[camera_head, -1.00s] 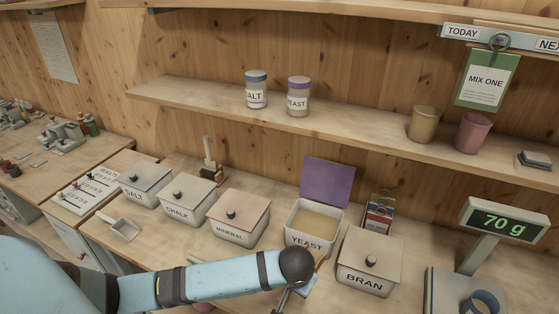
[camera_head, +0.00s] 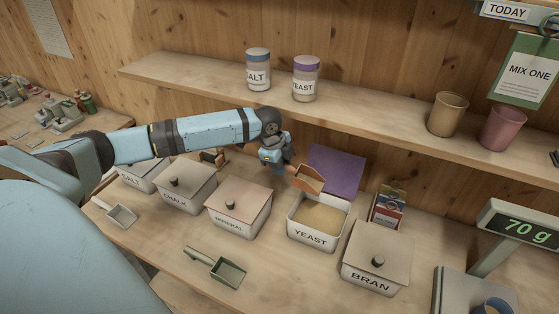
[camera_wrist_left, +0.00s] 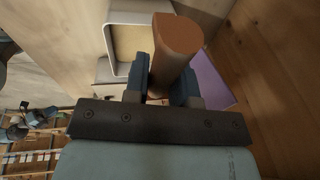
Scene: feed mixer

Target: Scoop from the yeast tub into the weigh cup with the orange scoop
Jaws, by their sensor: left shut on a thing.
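My left gripper (camera_head: 283,158) is shut on the orange scoop (camera_head: 307,180) and holds it just above the back left of the yeast tub (camera_head: 298,236). The tub is open, with tan powder inside and its purple lid (camera_head: 336,172) standing up behind. In the left wrist view the gripper (camera_wrist_left: 166,85) grips the scoop's handle (camera_wrist_left: 178,36), with the tub (camera_wrist_left: 110,42) beyond. I cannot tell what the scoop holds. The blue weigh cup (camera_head: 497,307) is on the scale (camera_head: 455,290) at the lower right, partly cut off. My right gripper is not in view.
The scale display (camera_head: 520,224) reads 70 g. The lidded bran tub (camera_head: 378,258) stands between the yeast tub and the scale. The lidded mineral tub (camera_head: 238,205) is to the left. A green scoop (camera_head: 222,268) lies in front. A shelf (camera_head: 370,115) runs above.

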